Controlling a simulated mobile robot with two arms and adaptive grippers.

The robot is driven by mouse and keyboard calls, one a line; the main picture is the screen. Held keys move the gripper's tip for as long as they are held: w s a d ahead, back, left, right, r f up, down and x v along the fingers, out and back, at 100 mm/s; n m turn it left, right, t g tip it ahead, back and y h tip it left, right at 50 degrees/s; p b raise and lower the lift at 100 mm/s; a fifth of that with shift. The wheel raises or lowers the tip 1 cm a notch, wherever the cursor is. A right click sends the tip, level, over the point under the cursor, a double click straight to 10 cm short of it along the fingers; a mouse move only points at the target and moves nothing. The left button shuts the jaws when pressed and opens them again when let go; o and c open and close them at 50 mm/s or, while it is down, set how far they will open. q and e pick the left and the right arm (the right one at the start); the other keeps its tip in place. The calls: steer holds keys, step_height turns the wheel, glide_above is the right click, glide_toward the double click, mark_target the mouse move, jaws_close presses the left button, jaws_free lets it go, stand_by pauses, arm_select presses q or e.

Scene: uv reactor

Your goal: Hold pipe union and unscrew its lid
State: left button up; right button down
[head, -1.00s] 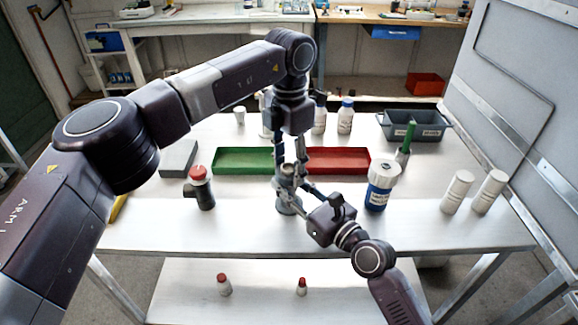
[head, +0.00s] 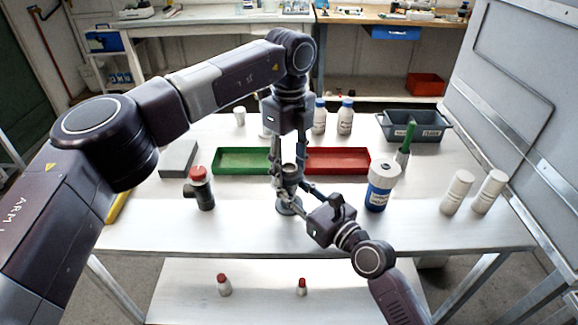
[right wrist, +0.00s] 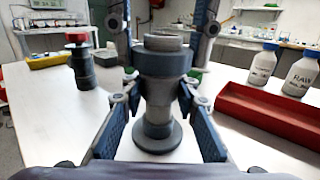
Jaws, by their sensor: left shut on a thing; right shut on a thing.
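The grey pipe union (head: 289,207) stands upright on the table, flange down; it is large in the right wrist view (right wrist: 157,120). Its wide lid, a dark collar (right wrist: 162,62), sits on top, and I cannot tell whether it is loosened. My left gripper (head: 289,172) points down from above and is shut on the lid, one finger on each side. My right gripper (right wrist: 155,105) comes in low from the front right and is shut on the body below the lid, its pads on either side. The contact is partly hidden in the head view.
Green tray (head: 240,168) and red tray (head: 338,170) lie behind the union. A red-topped dark fitting (head: 201,190) stands left, a blue-labelled white jar (head: 380,185) right. White cylinders (head: 457,192) stand further right. The front table strip is mostly clear.

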arm_select(q)
steer(key=n, duration=0.6)
steer(key=shift+w+n, duration=0.1)
steer(key=shift+n, duration=0.3)
steer(key=n, duration=0.3)
steer(key=shift+r, duration=0.1)
steer(key=n, duration=0.4)
steer(key=o, duration=1.3)
